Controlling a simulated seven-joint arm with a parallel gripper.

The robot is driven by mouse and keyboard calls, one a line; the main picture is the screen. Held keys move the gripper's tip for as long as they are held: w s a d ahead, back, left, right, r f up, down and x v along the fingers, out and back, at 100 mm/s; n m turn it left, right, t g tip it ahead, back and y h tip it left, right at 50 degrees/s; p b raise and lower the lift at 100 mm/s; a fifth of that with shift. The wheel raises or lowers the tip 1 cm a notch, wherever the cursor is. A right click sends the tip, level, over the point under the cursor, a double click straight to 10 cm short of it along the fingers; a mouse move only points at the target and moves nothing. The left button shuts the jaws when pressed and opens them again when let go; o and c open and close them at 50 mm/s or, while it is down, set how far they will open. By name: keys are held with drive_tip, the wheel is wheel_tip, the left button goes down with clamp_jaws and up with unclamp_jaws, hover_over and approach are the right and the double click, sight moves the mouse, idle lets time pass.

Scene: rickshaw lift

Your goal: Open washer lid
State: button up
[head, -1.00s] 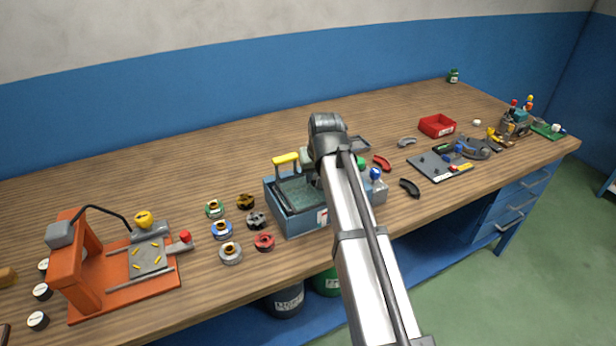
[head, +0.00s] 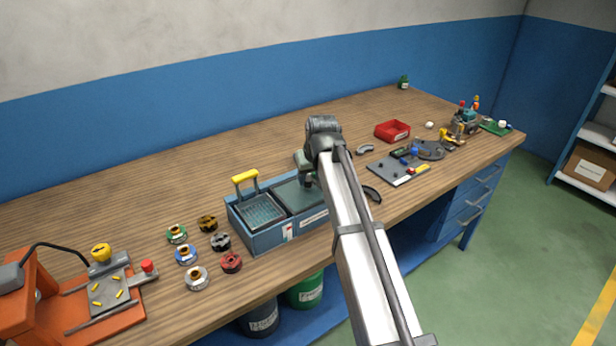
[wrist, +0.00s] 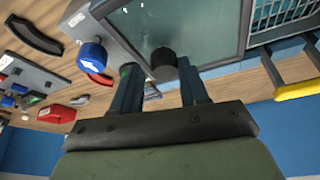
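The washer (head: 262,240) is a blue box near the bench's front edge. Its left part holds a wire basket (head: 259,210) with a raised yellow handle (head: 244,175). Its right part has a flat grey-green lid (head: 291,197), which looks closed. In the wrist view the lid (wrist: 212,35) carries a dark round knob (wrist: 163,62). My gripper (wrist: 162,75) is open, one finger on each side of the knob; I cannot tell whether they touch it. In the head view my gripper (head: 306,180) is over the lid, partly hidden by my arm.
Several coloured round parts (head: 208,223) lie left of the washer. An orange fixture (head: 100,315) stands farther left. A red bin (head: 393,130) and a grey tool plate (head: 398,168) lie to the right. A blue-knobbed grey device (wrist: 92,55) is close to the gripper.

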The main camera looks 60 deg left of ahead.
drive_tip(key=shift+o, duration=1.3)
drive_tip(key=v, duration=1.3)
drive_tip(key=shift+r, duration=0.4)
